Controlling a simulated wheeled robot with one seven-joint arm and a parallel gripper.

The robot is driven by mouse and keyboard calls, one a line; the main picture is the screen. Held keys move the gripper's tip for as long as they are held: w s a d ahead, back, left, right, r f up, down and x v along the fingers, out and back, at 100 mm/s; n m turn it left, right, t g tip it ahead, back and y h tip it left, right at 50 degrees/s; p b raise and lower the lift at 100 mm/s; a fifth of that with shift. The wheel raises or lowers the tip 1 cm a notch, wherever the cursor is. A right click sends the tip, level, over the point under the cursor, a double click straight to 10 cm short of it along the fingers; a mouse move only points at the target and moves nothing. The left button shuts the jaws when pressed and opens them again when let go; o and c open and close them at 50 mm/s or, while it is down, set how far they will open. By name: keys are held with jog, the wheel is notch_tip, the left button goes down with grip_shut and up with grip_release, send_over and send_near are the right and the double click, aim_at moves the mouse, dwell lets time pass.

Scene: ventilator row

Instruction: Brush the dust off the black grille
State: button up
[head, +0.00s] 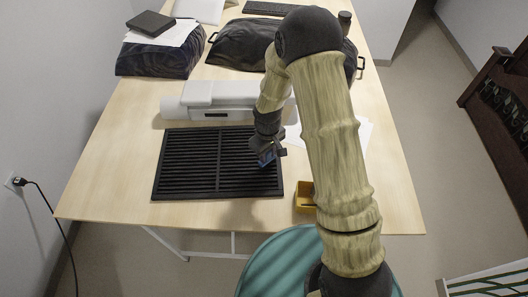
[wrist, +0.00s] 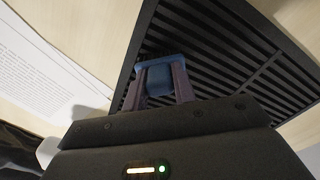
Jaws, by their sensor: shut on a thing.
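The black grille (head: 205,165) lies flat on the wooden table, a dark panel with rows of slats. It also fills much of the wrist view (wrist: 230,50). My gripper (head: 268,155) is over the grille's right part in the head view. In the wrist view my gripper (wrist: 160,88) is shut on a blue block-like piece (wrist: 155,68), which I take to be the brush. Its bristles are hidden, and I cannot tell whether it touches the slats. I cannot make out dust on the slats.
A white device (head: 215,98) stands just behind the grille. A yellow box (head: 304,196) sits to its right near the front edge. Papers (head: 355,132) lie to the right, also in the wrist view (wrist: 45,65). Dark bundles (head: 240,45) are at the back. The table's left front (head: 110,185) is clear.

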notch_tip(320, 180, up, 3)
jog(key=shift+w+f+p, duration=0.15)
jog(key=shift+f+p, duration=0.05)
jog(key=shift+p, duration=0.1)
jog(key=shift+r+p, duration=0.6)
jog(key=shift+r, duration=0.05)
jog(key=shift+d+r+p, duration=0.1)
jog(key=shift+r+p, duration=1.45)
jog(key=shift+r, duration=0.5)
jog(key=shift+w, duration=0.1)
